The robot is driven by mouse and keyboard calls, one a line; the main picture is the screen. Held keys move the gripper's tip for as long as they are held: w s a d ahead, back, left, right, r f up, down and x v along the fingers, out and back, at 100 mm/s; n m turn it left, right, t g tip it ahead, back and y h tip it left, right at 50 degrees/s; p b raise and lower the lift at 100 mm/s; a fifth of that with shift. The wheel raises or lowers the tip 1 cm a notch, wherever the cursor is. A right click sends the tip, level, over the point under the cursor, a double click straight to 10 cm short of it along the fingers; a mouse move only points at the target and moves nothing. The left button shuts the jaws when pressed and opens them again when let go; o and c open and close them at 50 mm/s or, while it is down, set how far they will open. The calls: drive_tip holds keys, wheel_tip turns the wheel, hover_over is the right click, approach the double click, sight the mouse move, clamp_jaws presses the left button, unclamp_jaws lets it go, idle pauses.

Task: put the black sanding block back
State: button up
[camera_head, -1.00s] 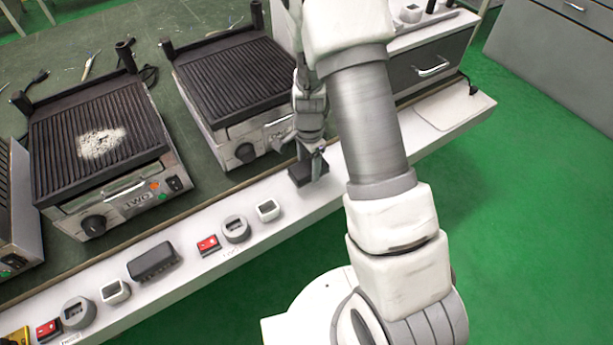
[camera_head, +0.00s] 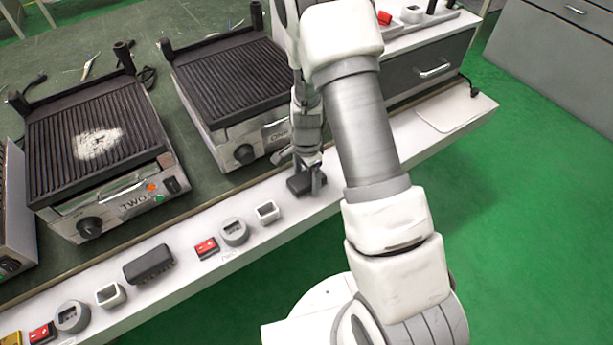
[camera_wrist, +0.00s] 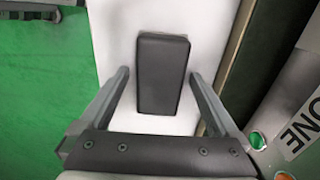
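The black sanding block (camera_head: 301,184), a smooth dark rectangular block, lies on the white front ledge (camera_head: 330,190), in front of the right-hand grill. In the wrist view the block (camera_wrist: 162,75) is long and flat, with the white surface around it. My gripper (camera_head: 308,178) is low over the ledge at the block. Part of the block is hidden behind the fingers in the head view.
Along the ledge to the left are a small white square holder (camera_head: 266,212), a grey round socket (camera_head: 234,232), a red switch (camera_head: 206,248) and a dark ribbed block (camera_head: 149,264). Grills ONE (camera_head: 232,80) and TWO (camera_head: 95,135) stand behind. The ledge right of my arm is mostly clear.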

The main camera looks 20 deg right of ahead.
wheel_tip(320, 180, up, 12)
drive_tip(key=r+p, duration=0.1)
drive_tip(key=p, duration=0.3)
wheel_tip(320, 180, up, 16)
drive_tip(key=n+t+y, duration=0.1)
drive_tip(key=n+t, duration=0.1)
drive_tip(key=n, duration=0.4)
hover_over(306, 177)
drive_tip(key=s+a, duration=0.1)
drive_tip(key=s, duration=0.5)
drive_tip(key=s+r+n+t, duration=0.1)
drive_tip(key=s+r+n, duration=0.3)
drive_tip(key=s, duration=0.3)
drive_tip(key=s+d+r+n+t+h, duration=0.1)
drive_tip(key=s+r+n+t, duration=0.1)
drive_tip(key=s+r+n, duration=0.2)
drive_tip(key=shift+s+r+t, duration=0.3)
drive_tip(key=shift+s+r, duration=0.9)
drive_tip(key=shift+s, duration=0.65)
